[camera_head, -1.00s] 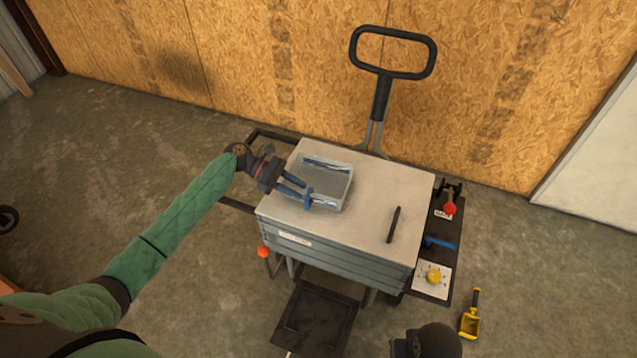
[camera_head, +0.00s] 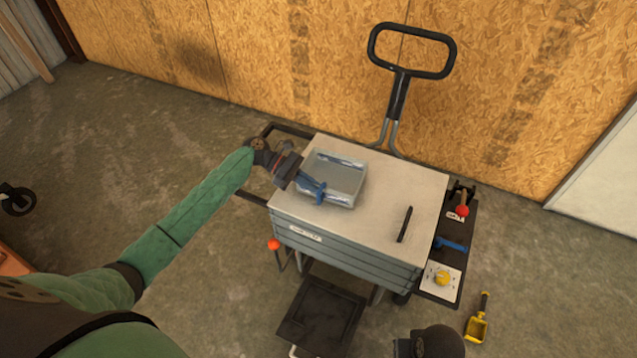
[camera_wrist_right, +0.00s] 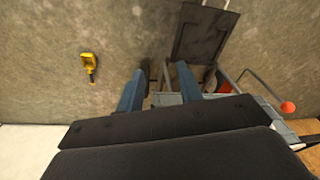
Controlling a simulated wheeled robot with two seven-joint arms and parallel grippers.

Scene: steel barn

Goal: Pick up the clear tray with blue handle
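The clear tray (camera_head: 347,186) sits on the pale top of a grey cabinet cart (camera_head: 405,185), near its left side. Its blue handle (camera_head: 321,197) is at the tray's front left. My left gripper (camera_head: 309,186) reaches in from the left, its blue fingers at the handle and the tray's left wall. Fingers and handle overlap in similar blue, so I cannot tell whether it grips. My right gripper (camera_wrist_right: 157,78) shows in the right wrist view with its two blue fingers apart and nothing between them.
A dark bar (camera_head: 404,224) lies on the cart top, right of the tray. A side panel holds a red knob (camera_head: 463,211), a blue lever (camera_head: 452,244) and a yellow dial (camera_head: 442,279). A yellow scoop (camera_head: 477,325) lies on the floor. A tall black handle (camera_head: 398,95) rises behind.

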